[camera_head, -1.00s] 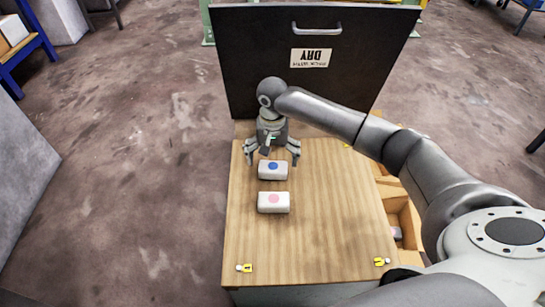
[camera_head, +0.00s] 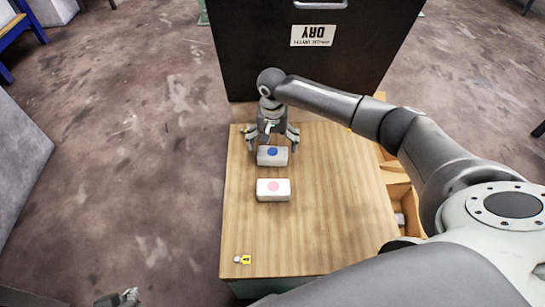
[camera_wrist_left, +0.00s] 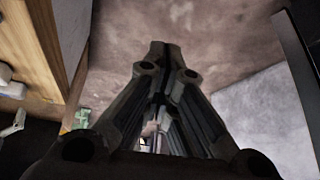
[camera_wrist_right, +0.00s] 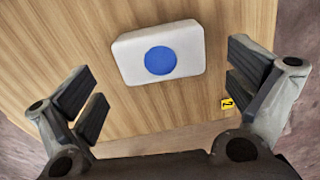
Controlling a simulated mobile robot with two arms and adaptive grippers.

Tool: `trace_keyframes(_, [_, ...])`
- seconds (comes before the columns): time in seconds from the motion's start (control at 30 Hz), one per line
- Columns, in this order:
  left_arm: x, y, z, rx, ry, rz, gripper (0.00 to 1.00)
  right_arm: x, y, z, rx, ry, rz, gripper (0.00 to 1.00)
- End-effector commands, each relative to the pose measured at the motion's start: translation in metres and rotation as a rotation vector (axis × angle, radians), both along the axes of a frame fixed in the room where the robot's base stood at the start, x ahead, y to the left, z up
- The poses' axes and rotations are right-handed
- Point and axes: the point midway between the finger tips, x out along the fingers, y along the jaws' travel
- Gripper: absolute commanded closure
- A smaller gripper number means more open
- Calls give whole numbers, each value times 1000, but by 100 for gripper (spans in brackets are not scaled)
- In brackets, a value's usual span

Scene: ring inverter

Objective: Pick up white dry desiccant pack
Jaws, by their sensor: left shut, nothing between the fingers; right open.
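A white pack with a blue dot (camera_head: 272,156) lies on the wooden table top (camera_head: 330,200) near its far edge. A second white pack with a pink dot (camera_head: 273,190) lies just in front of it. My right gripper (camera_head: 273,142) is open and empty at the far side of the blue-dot pack. In the right wrist view, the blue-dot pack (camera_wrist_right: 158,53) sits between and ahead of the spread fingers (camera_wrist_right: 168,88), apart from both. My left gripper (camera_head: 122,297) is at the bottom left, off the table. The left wrist view shows its fingers (camera_wrist_left: 162,55) shut and empty.
A dark panel with a "DRY" label (camera_head: 313,36) stands behind the table. Wooden bins (camera_head: 398,195) line the table's right side. A yellow tag (camera_head: 245,260) lies at the near left corner. The table's middle and right are clear.

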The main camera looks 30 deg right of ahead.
Motion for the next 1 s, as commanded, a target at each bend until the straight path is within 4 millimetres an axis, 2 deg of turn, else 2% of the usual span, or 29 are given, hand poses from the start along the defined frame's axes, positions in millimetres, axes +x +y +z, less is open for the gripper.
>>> trace_keyframes(0.2, [40, -14, 16, -44, -204, -17, 100, 0, 0, -20, -1, 1, -1, 0])
trace_keyframes(0.4, [66, -22, 34, -75, -349, -26, 100, 0, 0, -33, -1, 0, 0, 0])
trace_keyframes(0.77, [73, -25, 42, -86, -397, -30, 100, 0, 0, -37, -1, -1, 0, 0])
trace_keyframes(1.0, [73, -25, 42, -86, -396, -30, 100, 0, 0, -37, -1, -1, 0, 28])
